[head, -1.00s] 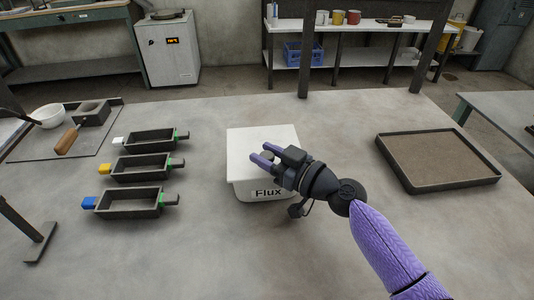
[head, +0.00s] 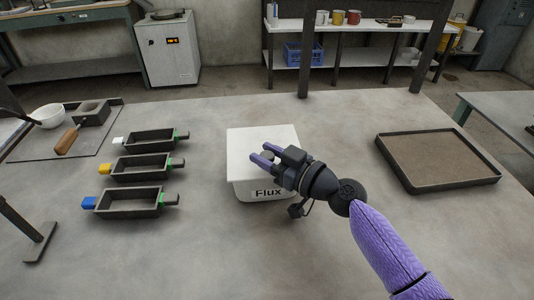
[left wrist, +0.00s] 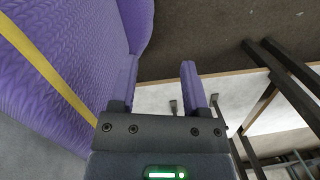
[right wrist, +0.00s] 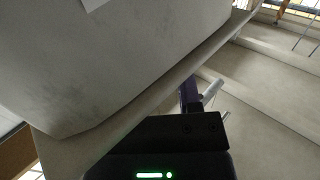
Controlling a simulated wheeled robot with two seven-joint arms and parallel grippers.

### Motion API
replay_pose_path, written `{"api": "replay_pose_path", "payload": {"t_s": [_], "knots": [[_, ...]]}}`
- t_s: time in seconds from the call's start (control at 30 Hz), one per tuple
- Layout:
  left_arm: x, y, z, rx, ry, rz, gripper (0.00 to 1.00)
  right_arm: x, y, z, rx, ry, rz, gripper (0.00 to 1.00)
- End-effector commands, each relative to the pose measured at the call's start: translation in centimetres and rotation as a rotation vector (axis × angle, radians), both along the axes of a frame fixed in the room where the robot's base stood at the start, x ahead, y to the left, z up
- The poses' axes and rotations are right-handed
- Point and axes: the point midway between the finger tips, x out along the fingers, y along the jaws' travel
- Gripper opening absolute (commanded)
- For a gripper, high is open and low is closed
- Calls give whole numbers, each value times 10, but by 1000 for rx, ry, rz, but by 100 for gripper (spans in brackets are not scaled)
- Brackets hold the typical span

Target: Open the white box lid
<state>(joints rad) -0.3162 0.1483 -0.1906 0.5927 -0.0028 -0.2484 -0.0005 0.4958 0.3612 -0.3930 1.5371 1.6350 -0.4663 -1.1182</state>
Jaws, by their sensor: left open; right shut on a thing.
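The white box (head: 240,186), marked "Flux", stands in the middle of the table. Its white lid (head: 250,138) lies flat on top, with no gap visible. My right gripper (head: 264,154) reaches over the lid from the right and is shut on a small grey knob at the lid's middle, mostly hidden by the fingers. In the right wrist view a finger (right wrist: 189,95) shows, beside a large pale surface that I cannot identify for sure. My left gripper (left wrist: 161,88) is open and empty in the left wrist view, and out of the head view.
Three dark moulds with white, yellow and blue ends (head: 130,203) stand left of the box. A tray of sand (head: 438,160) lies at the right. A plate with a white bowl (head: 48,114) and a wooden-handled ladle (head: 67,140) is at the far left. The table behind the box is clear.

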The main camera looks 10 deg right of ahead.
Motion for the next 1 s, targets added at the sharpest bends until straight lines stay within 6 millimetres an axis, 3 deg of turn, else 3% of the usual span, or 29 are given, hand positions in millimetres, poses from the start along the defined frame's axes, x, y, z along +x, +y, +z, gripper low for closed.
{"api": "replay_pose_path", "payload": {"t_s": [0.27, 0.7, 1.0], "knots": [[6, 0, 4, 0, -11, 0, 59, 0, 0, 3, -1, 12, 1, 0], [14, -7, 65, -18, -54, -8, 59, 14, 0, 44, -2, 263, -2, 0], [30, -29, 85, -56, -98, -1, 59, 30, 0, 62, 0, 469, -3, 0]]}}
